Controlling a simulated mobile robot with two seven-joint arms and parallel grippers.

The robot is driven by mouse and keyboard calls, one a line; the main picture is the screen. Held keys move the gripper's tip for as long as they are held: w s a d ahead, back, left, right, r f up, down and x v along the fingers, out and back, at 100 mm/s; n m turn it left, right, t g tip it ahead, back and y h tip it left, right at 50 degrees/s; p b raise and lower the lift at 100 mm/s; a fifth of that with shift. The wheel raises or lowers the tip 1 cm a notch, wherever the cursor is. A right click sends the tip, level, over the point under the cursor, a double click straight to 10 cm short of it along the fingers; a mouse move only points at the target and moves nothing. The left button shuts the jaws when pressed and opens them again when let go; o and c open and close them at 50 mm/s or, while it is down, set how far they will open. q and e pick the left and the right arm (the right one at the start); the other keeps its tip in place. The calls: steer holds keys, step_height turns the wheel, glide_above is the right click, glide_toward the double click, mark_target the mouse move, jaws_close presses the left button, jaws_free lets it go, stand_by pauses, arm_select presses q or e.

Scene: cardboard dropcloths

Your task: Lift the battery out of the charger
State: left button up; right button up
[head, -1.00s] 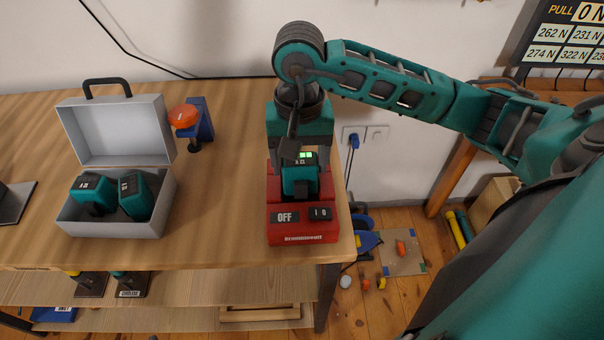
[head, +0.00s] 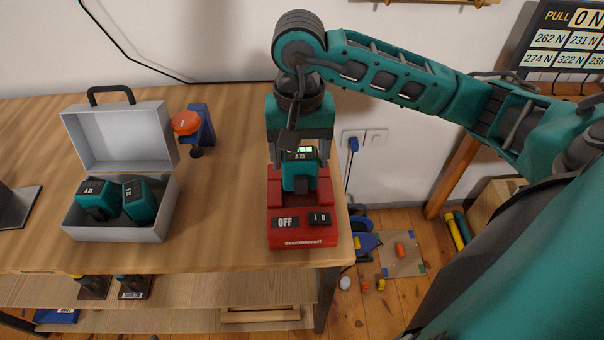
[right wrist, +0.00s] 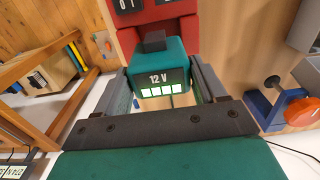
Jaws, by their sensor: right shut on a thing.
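The teal battery (head: 298,178) has a black label and green lights on its top. It is upright over the red charger (head: 303,236), which stands at the table's right end and shows "OFF". My right gripper (head: 299,163) reaches down from above and is shut on the battery. In the right wrist view, the battery (right wrist: 162,66) reads "12 V" with lit green bars, between the two fingers (right wrist: 163,85). The red charger (right wrist: 157,12) shows behind it. I cannot tell whether the battery's lower end is clear of the charger. My left gripper is not in view.
An open grey case (head: 165,225) holding two teal batteries (head: 139,200) stands at the left. An orange-and-blue clamp (head: 200,125) is near the back of the wooden table (head: 228,205). Bare tabletop lies between case and charger. A socket (head: 354,140) is on the wall.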

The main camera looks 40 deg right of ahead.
steer(key=shift+r+p, duration=0.3)
steer(key=shift+r, duration=0.4)
steer(key=shift+r, duration=0.2)
steer(key=shift+w+a+r, duration=0.1)
